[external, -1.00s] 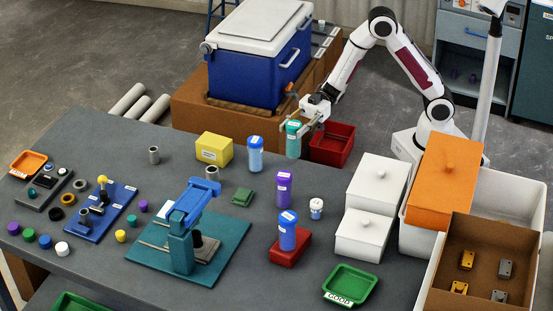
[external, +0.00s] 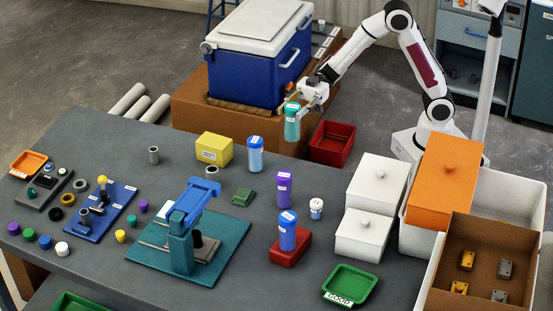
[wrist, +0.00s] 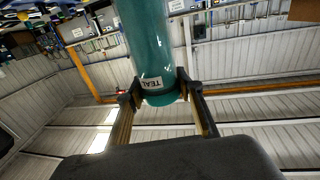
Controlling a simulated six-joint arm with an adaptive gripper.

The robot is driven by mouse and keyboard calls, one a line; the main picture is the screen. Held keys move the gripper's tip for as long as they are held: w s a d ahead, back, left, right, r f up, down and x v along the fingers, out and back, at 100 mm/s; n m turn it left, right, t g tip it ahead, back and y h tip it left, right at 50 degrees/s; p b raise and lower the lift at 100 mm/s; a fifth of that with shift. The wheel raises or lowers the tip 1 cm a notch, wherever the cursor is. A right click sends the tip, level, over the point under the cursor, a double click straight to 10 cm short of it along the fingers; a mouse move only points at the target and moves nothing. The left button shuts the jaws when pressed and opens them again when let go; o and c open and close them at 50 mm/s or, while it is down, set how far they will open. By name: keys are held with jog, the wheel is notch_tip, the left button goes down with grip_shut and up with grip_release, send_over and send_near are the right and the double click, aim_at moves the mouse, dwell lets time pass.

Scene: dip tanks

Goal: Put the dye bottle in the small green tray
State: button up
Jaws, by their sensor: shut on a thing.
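My gripper (external: 302,100) is shut on a teal bottle (external: 292,127) and holds it in the air beyond the table's far edge, in front of the blue cooler. In the wrist view the same bottle (wrist: 148,45) sits between the fingertips, with a white label reading TEAL. A small green tray (external: 370,293) with a GOOD label is at the table's front right and looks empty. Another green tray (external: 75,302) is partly cut off at the bottom left. The bottle is well apart from both.
A purple bottle (external: 284,188), a blue bottle (external: 287,232) on a red block (external: 289,253) and a small white jar (external: 316,209) stand between my gripper and the GOOD tray. White lidded boxes (external: 378,180) are to the right. A red bin (external: 343,133) is behind the table.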

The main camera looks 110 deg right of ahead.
jog(key=w+a+r+n+g+y, duration=0.1)
jog(key=w+a+n+g+y, duration=0.25)
jog(key=a, duration=0.85)
jog(key=w+a+r+n+g+y, duration=0.1)
jog(key=w+a+n+g+y, duration=0.3)
jog(key=a, duration=0.9)
jog(key=s+a+f+n+g, duration=0.1)
jog(key=a+n+g, duration=0.15)
jog(key=a, duration=0.55)
jog(key=s+a+n+g, duration=0.1)
jog(key=a+g, duration=0.3)
jog(key=a, duration=0.3)
jog(key=s+a+f+n+g, duration=0.1)
jog(key=s+a+g, duration=0.15)
jog(key=a, duration=0.55)
jog(key=shift+w+d+f, duration=0.1)
jog(key=shift+w+f, duration=0.1)
jog(key=shift+f, duration=1.1)
jog(key=shift+w+d+f, duration=0.1)
jog(key=shift+w+f, duration=0.05)
jog(key=shift+f, duration=1.15)
jog(key=shift+f, duration=0.1)
notch_tip(320, 180, down, 6)
jog(key=shift+f, duration=0.15)
